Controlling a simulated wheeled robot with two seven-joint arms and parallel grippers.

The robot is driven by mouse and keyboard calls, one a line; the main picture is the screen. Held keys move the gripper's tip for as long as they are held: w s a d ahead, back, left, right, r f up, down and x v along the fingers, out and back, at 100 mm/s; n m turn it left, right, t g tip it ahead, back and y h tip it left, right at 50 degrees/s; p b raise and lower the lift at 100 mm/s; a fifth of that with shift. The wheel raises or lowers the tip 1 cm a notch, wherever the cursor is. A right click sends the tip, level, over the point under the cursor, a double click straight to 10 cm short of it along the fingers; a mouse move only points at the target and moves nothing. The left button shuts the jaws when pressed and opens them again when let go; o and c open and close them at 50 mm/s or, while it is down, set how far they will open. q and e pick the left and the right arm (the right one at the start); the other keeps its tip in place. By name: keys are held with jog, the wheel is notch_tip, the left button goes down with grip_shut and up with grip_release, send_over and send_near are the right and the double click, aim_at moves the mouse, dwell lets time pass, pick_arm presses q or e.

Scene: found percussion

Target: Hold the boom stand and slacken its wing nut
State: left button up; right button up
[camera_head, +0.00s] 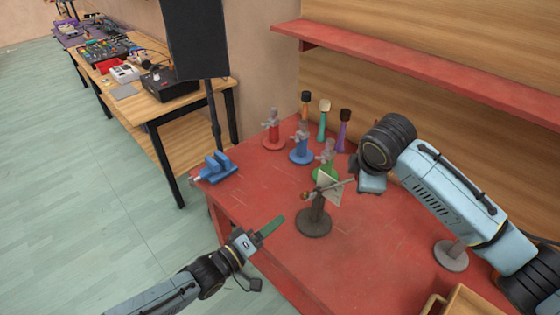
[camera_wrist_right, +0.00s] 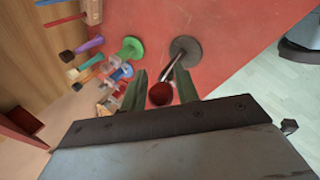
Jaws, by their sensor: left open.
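The boom stand (camera_head: 314,222) stands upright on the red table, with a dark round base, a short post and a slanted rod on top. A small reddish knob (camera_head: 305,196) shows at the rod's left end. In the right wrist view, a dark round base (camera_wrist_right: 186,48) with a rod lies beyond my right gripper (camera_wrist_right: 160,74). Its green fingers are apart, with a dark red ball (camera_wrist_right: 160,94) showing between them; contact cannot be told. A pale plate beside the post partly hides its top; the wing nut is not clear. My left gripper (camera_head: 270,227) is open and empty, left of the base.
Red (camera_head: 273,138), blue (camera_head: 301,152) and green (camera_head: 325,172) small stands and several coloured-handled tools stand behind. A blue vise (camera_head: 217,168) sits at the left corner. A grey round base (camera_head: 451,256) is under my right arm.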

jog(key=shift+o, duration=1.4)
jog(key=shift+r, duration=0.1)
